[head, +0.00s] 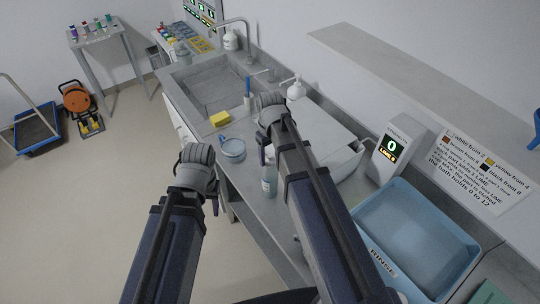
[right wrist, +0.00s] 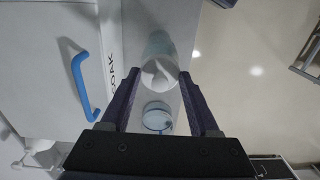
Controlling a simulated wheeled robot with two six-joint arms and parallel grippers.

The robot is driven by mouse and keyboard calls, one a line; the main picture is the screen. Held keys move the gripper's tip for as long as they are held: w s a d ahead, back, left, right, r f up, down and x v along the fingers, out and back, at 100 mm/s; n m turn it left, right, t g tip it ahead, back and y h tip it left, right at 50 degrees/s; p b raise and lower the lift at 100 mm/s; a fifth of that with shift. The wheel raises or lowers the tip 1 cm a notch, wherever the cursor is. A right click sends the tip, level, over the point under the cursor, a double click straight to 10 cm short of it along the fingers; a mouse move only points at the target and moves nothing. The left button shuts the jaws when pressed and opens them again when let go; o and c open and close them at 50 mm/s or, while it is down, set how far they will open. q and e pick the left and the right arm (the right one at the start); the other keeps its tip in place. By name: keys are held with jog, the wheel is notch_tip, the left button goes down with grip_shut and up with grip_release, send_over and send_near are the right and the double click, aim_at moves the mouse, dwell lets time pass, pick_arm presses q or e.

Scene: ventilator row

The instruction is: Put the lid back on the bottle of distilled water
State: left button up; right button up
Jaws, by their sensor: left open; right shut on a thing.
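The bottle of distilled water (head: 269,181) stands on the bench, pale blue and see-through, partly behind my right arm. It also shows in the right wrist view (right wrist: 158,44), beyond the fingertips. My right gripper (right wrist: 160,76) is shut on a small white thing, apparently the lid (right wrist: 159,72). The lid overlaps the bottle in that view, so I cannot tell whether they touch.
A pale blue round dish (head: 232,149) stands left of the bottle and also shows in the right wrist view (right wrist: 157,117). A yellow sponge (head: 219,118) lies by the sink (head: 212,85). A white lidded bath (head: 325,130) and a blue rinse tub (head: 368,212) are to the right.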

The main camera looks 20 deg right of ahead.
jog(key=o, duration=1.4)
jog(key=shift+r+p, duration=3.55)
jog(key=shift+p, duration=0.05)
grip_shut()
